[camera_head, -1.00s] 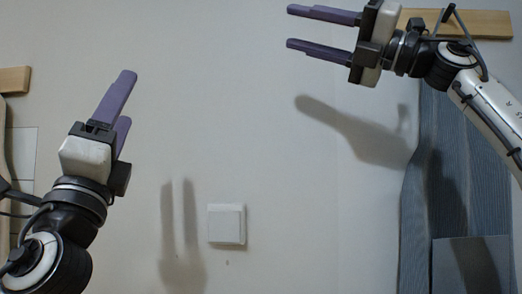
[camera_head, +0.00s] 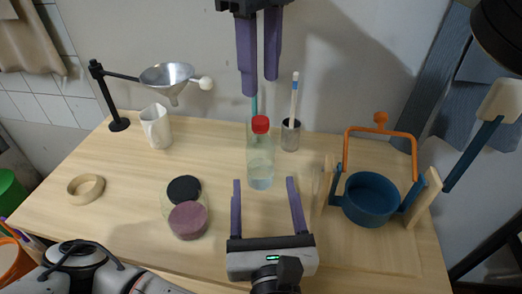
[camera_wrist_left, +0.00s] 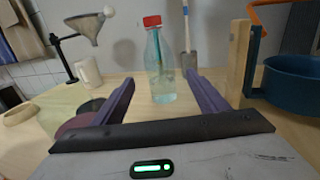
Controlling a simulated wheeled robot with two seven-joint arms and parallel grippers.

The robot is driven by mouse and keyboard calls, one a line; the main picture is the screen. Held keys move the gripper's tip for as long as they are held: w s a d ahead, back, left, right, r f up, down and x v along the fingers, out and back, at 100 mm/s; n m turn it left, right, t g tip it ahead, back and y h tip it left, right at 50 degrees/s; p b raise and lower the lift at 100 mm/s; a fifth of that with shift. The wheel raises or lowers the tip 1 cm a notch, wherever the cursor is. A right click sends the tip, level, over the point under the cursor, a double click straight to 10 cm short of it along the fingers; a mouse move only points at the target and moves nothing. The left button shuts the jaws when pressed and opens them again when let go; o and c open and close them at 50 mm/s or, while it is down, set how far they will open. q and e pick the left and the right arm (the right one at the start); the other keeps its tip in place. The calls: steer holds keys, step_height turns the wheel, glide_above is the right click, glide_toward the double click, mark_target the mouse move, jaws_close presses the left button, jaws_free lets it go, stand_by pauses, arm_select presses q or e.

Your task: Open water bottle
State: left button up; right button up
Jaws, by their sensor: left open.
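A clear water bottle (camera_head: 261,165) with a red cap (camera_head: 260,124) stands upright on the wooden table. It also shows upright in the left wrist view (camera_wrist_left: 160,80). My left gripper (camera_head: 264,182) is open and empty at the table's front. Its fingers point at the bottle, and the bottle appears between the fingertips in the left wrist view, just beyond them. My right gripper (camera_head: 260,87) points down from the top of the head view, above and behind the cap in the picture. Its two fingers are apart with nothing held between them.
A metal cup (camera_head: 290,136) with a tool stands right behind the bottle. A blue pot (camera_head: 370,200) with wooden posts and orange handle is at right. Dark and purple discs (camera_head: 188,220), a white mug (camera_head: 157,128), a funnel stand (camera_head: 118,122) and a wooden ring (camera_head: 86,189) are at left.

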mark_target(261, 168)
arm_select(q)
steer(key=w, duration=0.9)
steer(key=shift+a, duration=0.35)
steer(key=shift+c, duration=0.3)
